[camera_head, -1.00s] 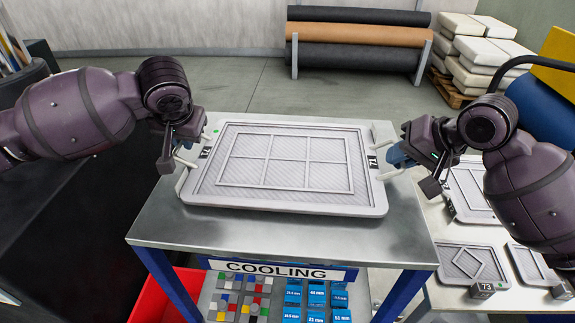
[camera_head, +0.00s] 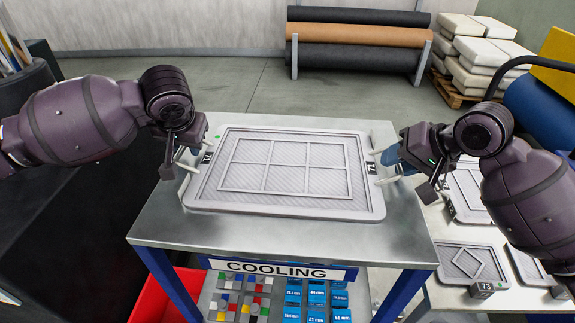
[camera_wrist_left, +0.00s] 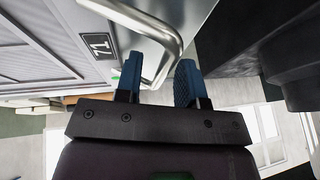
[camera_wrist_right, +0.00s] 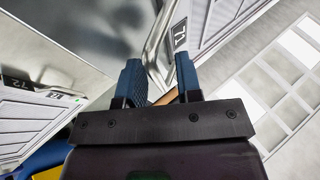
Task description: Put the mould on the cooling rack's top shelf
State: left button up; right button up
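The mould (camera_head: 285,205), a pale grey ribbed plate with a six-pane raised frame and 71 labels, lies flat on the cooling rack's top shelf (camera_head: 285,240), a metal surface above a COOLING sign. My left gripper (camera_head: 188,158) is at the mould's left handle. In the left wrist view its blue fingers (camera_wrist_left: 158,85) are apart, with the bent handle (camera_wrist_left: 172,45) between or just beyond them. My right gripper (camera_head: 388,162) is at the right handle. In the right wrist view its fingers (camera_wrist_right: 158,80) are apart, with the handle partly hidden near them.
A side table at right holds more moulds, including one labelled 73 (camera_head: 462,263). A lower shelf carries coloured blocks (camera_head: 240,295) and blue boxes (camera_head: 315,295). A red bin (camera_head: 160,298) stands at lower left. Bare shelf shows in front of the mould.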

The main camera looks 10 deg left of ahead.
jog(key=shift+f, duration=0.2)
pick_arm(q)
jog(key=o, duration=0.4)
pick_arm(e)
jog(key=shift+s+f, duration=0.1)
jog(key=shift+d+r, duration=0.3)
jog(key=shift+r, duration=0.1)
pick_arm(q)
jog(key=v, duration=1.2)
pick_arm(e)
jog(key=v, duration=1.1)
jog(key=shift+s+r, duration=0.15)
jog(key=shift+r, duration=0.05)
pick_arm(q)
jog(key=shift+d, duration=0.1)
